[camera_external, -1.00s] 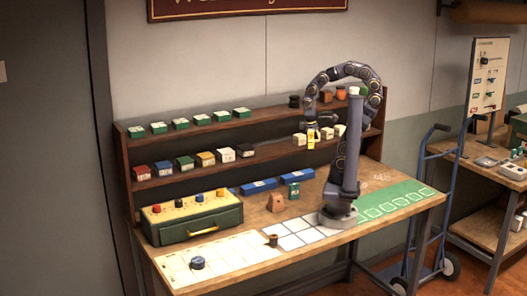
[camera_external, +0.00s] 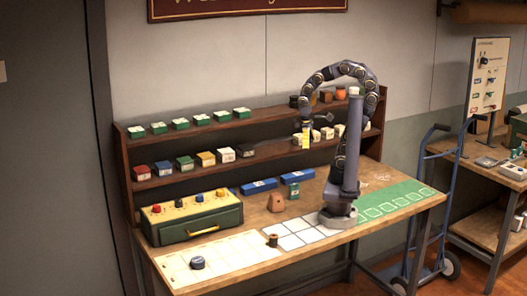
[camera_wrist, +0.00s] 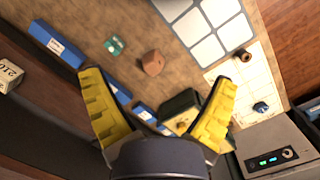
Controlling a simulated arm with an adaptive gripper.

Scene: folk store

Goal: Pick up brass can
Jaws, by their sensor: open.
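A small brown-gold cylinder (camera_external: 273,240), which looks like the brass can, stands upright on the bench by the near left corner of the white tile grid. In the wrist view it shows at the upper right (camera_wrist: 246,56), with a dark round top. My gripper (camera_external: 306,142) is high above the bench, in front of the middle shelf, well away from the cylinder. In the wrist view its two yellow fingers (camera_wrist: 158,78) are spread apart with nothing held between them.
A brown block with a hole (camera_external: 277,202), a green box (camera_external: 293,190) and blue boxes (camera_external: 259,186) are on the bench. A green case (camera_external: 195,222) stands left; a blue knob-like piece (camera_external: 197,262) sits on the pale sheet. Shelves with small boxes line the back.

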